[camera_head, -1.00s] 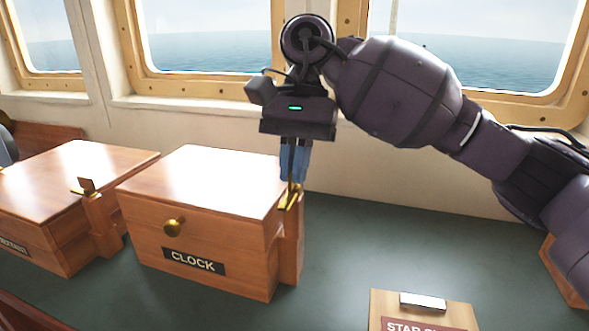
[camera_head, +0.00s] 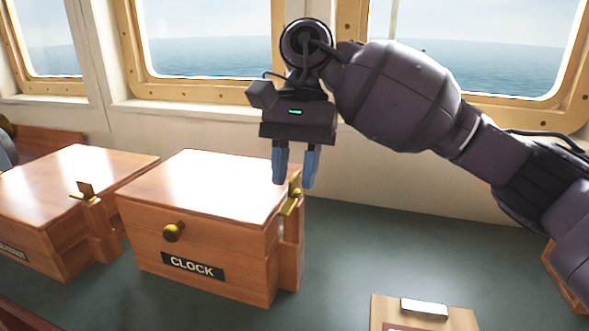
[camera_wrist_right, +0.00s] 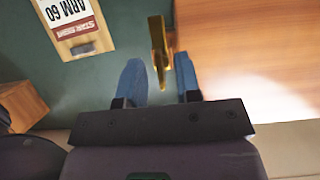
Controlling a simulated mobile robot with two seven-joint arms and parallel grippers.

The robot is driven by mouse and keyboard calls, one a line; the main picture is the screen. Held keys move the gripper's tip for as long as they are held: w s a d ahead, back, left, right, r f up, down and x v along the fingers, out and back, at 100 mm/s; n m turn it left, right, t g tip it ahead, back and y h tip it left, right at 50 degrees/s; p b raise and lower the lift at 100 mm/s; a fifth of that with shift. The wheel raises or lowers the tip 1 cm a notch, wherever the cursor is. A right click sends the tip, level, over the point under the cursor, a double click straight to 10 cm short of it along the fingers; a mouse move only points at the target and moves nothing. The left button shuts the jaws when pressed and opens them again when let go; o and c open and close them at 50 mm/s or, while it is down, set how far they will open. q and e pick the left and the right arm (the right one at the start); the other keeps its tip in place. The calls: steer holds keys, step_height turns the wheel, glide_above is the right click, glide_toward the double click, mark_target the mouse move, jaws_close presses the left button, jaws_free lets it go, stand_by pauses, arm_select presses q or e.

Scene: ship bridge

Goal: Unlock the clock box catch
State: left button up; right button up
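The clock box (camera_head: 200,225) is a reddish wooden box with a brass knob (camera_head: 173,232) and a CLOCK label on its front. Its brass catch (camera_head: 292,194) is on the right side near the top edge, with an upright plate. My right gripper (camera_head: 296,184) points down just above and behind the catch. Its blue fingers are apart and hold nothing. In the right wrist view, the brass catch (camera_wrist_right: 160,50) stands between and beyond the open fingers (camera_wrist_right: 160,78), beside the wooden box top (camera_wrist_right: 240,45). My left gripper is not in view.
A second wooden box (camera_head: 70,205) with its own brass catch (camera_head: 84,189) stands at the left. A STAR SIGHT board (camera_head: 425,312) lies at the front right, also in the wrist view (camera_wrist_right: 75,20). The green counter (camera_head: 400,245) right of the clock box is mostly clear. Windows line the back.

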steer(key=p+v, duration=0.1)
steer(key=v, duration=0.9)
steer(key=shift+r, duration=0.4)
